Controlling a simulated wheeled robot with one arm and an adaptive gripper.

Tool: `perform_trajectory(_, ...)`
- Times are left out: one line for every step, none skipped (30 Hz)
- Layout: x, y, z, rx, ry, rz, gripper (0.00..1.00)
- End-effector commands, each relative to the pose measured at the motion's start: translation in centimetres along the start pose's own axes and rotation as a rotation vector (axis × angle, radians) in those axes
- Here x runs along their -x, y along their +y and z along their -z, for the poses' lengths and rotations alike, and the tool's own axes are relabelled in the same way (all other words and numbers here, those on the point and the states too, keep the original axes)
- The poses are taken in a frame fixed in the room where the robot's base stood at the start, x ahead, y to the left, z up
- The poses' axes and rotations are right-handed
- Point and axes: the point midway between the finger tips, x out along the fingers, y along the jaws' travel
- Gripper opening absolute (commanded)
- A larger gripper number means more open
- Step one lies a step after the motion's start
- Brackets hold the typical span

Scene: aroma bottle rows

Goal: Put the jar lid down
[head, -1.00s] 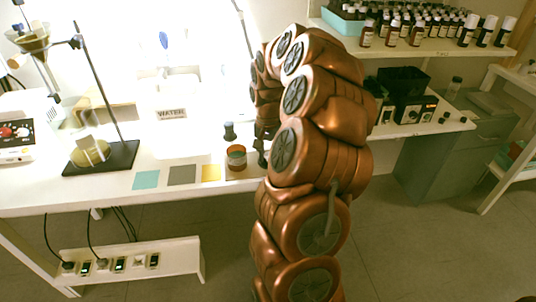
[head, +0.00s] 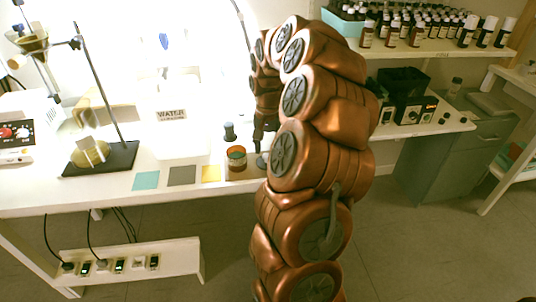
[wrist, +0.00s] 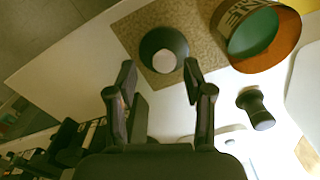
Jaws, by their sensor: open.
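The jar lid (wrist: 163,50) is a dark round piece with a paler grey centre. It rests on a tan speckled square (wrist: 205,30) in the wrist view. It also shows in the head view (head: 262,160), partly hidden by my arm. My gripper (wrist: 160,80) is open and empty. Its two fingertips are apart, with the lid just beyond and between them in the picture. The gripper also shows in the head view (head: 259,140), above the lid. The open jar (head: 236,159) with an orange-brown band stands left of the lid; it is at the top right in the wrist view (wrist: 268,45).
A small dark stopper-like piece (head: 229,131) stands behind the jar. Teal (head: 146,180), grey (head: 182,175) and yellow (head: 210,173) squares lie to the left. A container marked WATER (head: 182,135) and a dark-based stand (head: 100,158) are farther left. Dark boxes (head: 405,95) stand at right.

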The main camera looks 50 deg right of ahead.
Motion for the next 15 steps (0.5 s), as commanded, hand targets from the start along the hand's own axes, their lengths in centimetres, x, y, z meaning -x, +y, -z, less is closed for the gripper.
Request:
perform_trajectory(1.2,-0.1,0.2,-0.001,0.007,0.002,0.52)
perform_trajectory(1.8,-0.1,0.2,-0.001,0.007,0.002,0.52)
perform_trajectory(2.6,-0.1,0.2,-0.002,0.007,0.002,0.52)
perform_trajectory(3.2,-0.1,0.2,-0.001,0.007,0.003,0.52)
perform_trajectory(3.8,-0.1,0.2,-0.001,0.008,0.003,0.52)
perform_trajectory(4.5,-0.1,0.1,0.000,0.007,0.002,0.52)
perform_trajectory(5.0,0.0,0.1,-0.001,0.006,0.000,0.52)
perform_trajectory(5.6,0.0,0.1,-0.001,0.006,0.000,0.52)
perform_trajectory(6.2,0.0,0.2,-0.002,0.008,0.002,0.52)
perform_trajectory(6.7,-0.1,0.2,-0.002,0.009,0.003,0.52)
perform_trajectory(7.0,-0.1,0.2,-0.002,0.008,0.003,0.52)
perform_trajectory(7.4,-0.1,0.1,-0.001,0.005,0.002,0.52)
perform_trajectory(7.6,0.0,0.1,0.000,0.004,0.001,0.52)
perform_trajectory(7.9,0.0,0.0,0.000,0.003,0.000,0.52)
perform_trajectory(8.1,0.0,0.0,0.000,0.003,0.000,0.52)
